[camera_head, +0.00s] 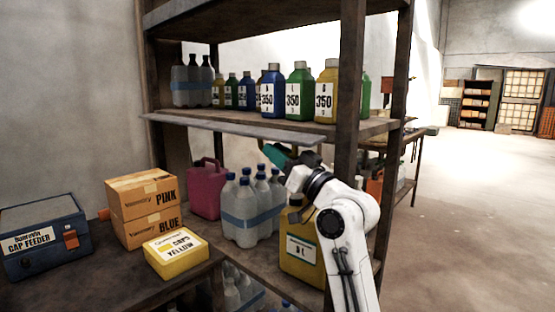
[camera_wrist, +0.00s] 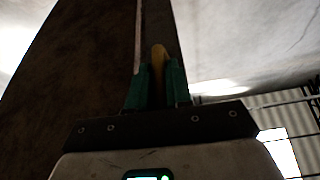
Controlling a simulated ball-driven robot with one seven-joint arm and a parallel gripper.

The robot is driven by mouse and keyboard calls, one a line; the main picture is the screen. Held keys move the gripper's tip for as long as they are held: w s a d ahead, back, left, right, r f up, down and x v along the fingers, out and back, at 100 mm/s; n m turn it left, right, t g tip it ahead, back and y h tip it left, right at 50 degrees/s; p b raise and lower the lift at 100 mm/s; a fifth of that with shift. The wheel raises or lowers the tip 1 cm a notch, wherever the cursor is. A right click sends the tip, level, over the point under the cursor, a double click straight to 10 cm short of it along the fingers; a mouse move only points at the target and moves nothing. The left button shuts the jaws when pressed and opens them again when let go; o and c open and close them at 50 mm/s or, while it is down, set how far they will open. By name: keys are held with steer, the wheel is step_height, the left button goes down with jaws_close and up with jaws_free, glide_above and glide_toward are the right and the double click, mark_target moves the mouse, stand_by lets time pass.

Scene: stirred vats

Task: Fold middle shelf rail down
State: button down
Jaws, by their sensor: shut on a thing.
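The middle shelf rail (camera_head: 230,128) is a long pale grey strip along the front edge of the middle shelf (camera_head: 380,127). It sticks out from that edge, lying nearly flat. My gripper (camera_head: 272,153) has green fingers and is just below the rail's right part in the head view. In the wrist view my gripper (camera_wrist: 157,80) is shut on a small yellow-brown piece (camera_wrist: 158,56), which looks like part of the rail. Its join to the rail is hidden. A dark brown board fills the left of the wrist view.
Bottles labelled 350 (camera_head: 299,92) stand in a row on the middle shelf. Below are a pink jug (camera_head: 206,188), clear bottles (camera_head: 244,214) and a yellow canister (camera_head: 302,252), close to my arm. A wooden post (camera_head: 348,90) stands right of my gripper. Open floor lies right.

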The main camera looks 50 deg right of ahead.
steer(key=c, duration=1.1)
jaws_free()
steer(key=shift+a+r+p, duration=0.1)
steer(key=shift+r+p, duration=0.05)
steer(key=shift+p, duration=0.15)
